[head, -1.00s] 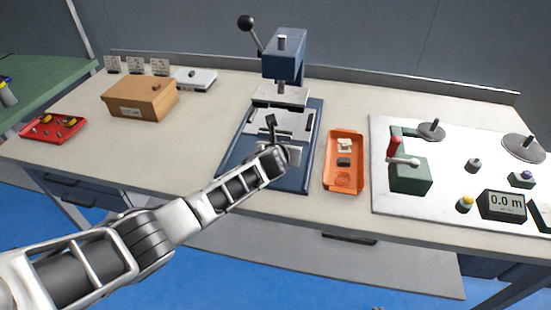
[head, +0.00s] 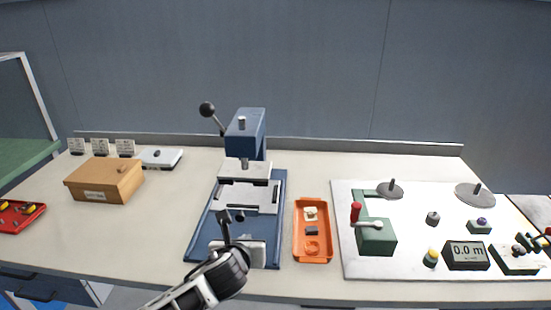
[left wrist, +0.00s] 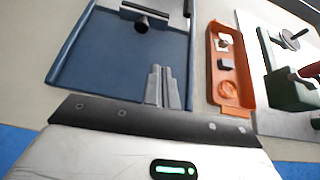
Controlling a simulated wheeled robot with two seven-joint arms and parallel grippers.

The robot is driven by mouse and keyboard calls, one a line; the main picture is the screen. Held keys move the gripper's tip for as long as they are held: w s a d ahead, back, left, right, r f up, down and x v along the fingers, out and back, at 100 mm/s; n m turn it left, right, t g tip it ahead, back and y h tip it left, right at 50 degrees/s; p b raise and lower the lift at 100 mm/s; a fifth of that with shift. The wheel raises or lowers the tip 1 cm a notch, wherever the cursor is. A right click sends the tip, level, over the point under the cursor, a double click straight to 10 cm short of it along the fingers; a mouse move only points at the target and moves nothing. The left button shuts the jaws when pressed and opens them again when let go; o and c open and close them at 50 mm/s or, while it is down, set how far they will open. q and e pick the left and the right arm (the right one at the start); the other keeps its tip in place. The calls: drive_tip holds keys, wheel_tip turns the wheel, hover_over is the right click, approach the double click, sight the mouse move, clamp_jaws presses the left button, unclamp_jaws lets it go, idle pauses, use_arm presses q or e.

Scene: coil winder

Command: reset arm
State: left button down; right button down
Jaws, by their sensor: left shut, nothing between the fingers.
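My left gripper (head: 223,216) is over the front part of the blue base of the press (head: 196,240), its fingers shut and empty. In the left wrist view the closed grey fingers (left wrist: 158,75) stand out over the bare blue base, with a dark knob (left wrist: 142,24) just beyond them. The fingers touch no loose object that I can see. The press (head: 246,135) stands upright behind, its black-knobbed lever (head: 208,109) raised to the left. My right gripper is not in view.
An orange tray (head: 299,252) with small parts lies right of the press. Farther right, a white board (head: 350,268) carries the green winder (head: 377,240) and a display (head: 466,254). A cardboard box (head: 105,180) and red tray (head: 38,212) are left. The bench between box and press is clear.

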use_arm(q)
drive_tip(key=s+n, duration=0.1)
drive_tip(key=n, duration=0.1)
drive_tip(key=s+f+n+g, duration=0.1)
drive_tip(key=s, duration=0.1)
drive_tip(key=s+f+n, duration=0.1)
drive_tip(key=s+n, duration=0.1)
drive_tip(key=shift+s+d+n, duration=0.2)
drive_tip(key=shift+d+n, duration=0.1)
drive_tip(key=s+a+n+g, duration=0.2)
drive_tip(key=s+a+n, duration=0.1)
drive_tip(key=s+n, duration=0.6)
drive_tip(key=s+a+n+g, duration=0.3)
drive_tip(key=s+n, duration=0.6)
drive_tip(key=n, duration=0.1)
drive_tip(key=s+a+n+g, duration=0.2)
drive_tip(key=s+a+n, duration=0.2)
drive_tip(key=s+n, duration=0.5)
drive_tip(key=w+d+f+t+h, duration=0.2)
drive_tip(key=w+d+f+t, duration=0.3)
drive_tip(key=f, duration=0.5)
drive_tip(key=shift+w+m+t+h, duration=0.3)
drive_tip(key=shift+w+m+t, duration=0.1)
drive_tip(key=shift+t, duration=0.2)
drive_tip(key=shift+d+f, duration=0.1)
